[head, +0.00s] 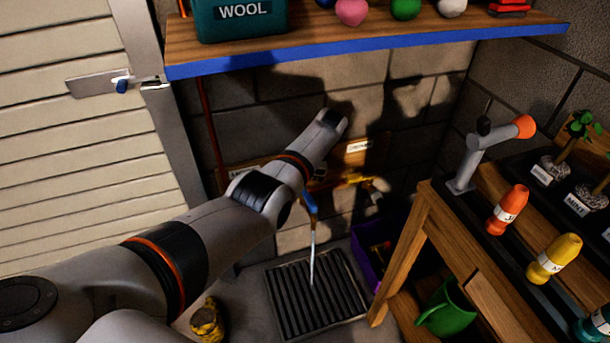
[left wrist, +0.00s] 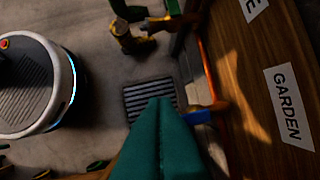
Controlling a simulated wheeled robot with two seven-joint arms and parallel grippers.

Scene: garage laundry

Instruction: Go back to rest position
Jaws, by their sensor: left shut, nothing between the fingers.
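My left arm comes in from the left in the head view and reaches toward the brick wall below the shelf. Its far end (head: 330,122) is up against the dark wall area, and the fingers cannot be made out there. In the left wrist view the two green fingers of my left gripper (left wrist: 160,103) lie side by side, shut and empty. Behind them, in the picture, is a dark floor grate (left wrist: 149,93). My right gripper is in neither view.
A blue-edged shelf (head: 370,55) carries a WOOL box (head: 240,20). A blue-handled tap (head: 309,203) and a brass tap (head: 345,181) are near my arm. A wooden bench (head: 404,250) stands right. A GARDEN-labelled wooden board (left wrist: 240,85) is close to the fingers.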

